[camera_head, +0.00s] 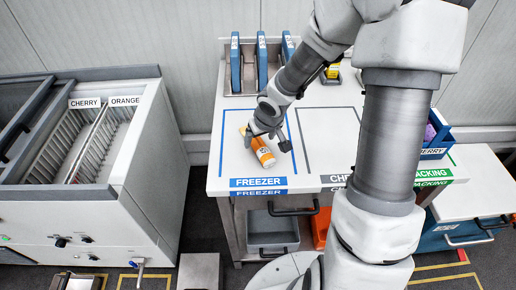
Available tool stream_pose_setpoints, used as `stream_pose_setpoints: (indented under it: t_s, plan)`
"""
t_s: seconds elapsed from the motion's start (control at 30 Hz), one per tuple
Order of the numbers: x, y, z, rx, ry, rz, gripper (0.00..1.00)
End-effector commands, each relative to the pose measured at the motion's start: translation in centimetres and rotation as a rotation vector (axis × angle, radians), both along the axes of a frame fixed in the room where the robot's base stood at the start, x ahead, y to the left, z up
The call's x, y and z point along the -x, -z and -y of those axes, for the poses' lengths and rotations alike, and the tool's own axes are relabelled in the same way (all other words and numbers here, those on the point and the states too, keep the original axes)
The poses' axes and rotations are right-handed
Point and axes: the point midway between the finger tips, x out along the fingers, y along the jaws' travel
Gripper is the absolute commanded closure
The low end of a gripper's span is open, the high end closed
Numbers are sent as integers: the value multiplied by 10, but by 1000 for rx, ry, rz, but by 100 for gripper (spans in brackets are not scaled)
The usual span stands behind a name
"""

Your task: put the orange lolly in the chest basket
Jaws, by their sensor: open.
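The orange lolly (265,156), an orange pack with a white end, lies tilted inside the blue-outlined FREEZER area of the white table (330,162). My gripper (268,142) is open directly over it, with fingers to either side; whether they touch it I cannot tell. The gripper hides part of the lolly. The chest freezer (140,150) stands at the left with its top open. Inside are wire baskets, one under a CHERRY label and one, the chest basket (106,138), under an ORANGE label.
Blue upright holders (236,65) stand at the table's back left. A blue bin (436,140) with purple contents is at the right, beyond my arm. A gap of floor separates chest and table. A grey bin (271,230) sits under the table.

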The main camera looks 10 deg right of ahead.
Motion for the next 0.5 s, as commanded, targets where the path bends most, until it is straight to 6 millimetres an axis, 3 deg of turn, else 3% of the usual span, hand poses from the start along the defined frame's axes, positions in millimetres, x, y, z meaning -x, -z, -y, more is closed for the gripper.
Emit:
stream_pose_setpoints:
  t_s: [0.03,0.13,0.43,0.5]
  plan:
    - [-2,13,-2,0,-4,-1,17]
    - [-8,22,-2,-1,-1,1,17]
    - [-10,25,-2,-1,-1,0,17]
    - [-10,25,-2,-1,-1,1,26]
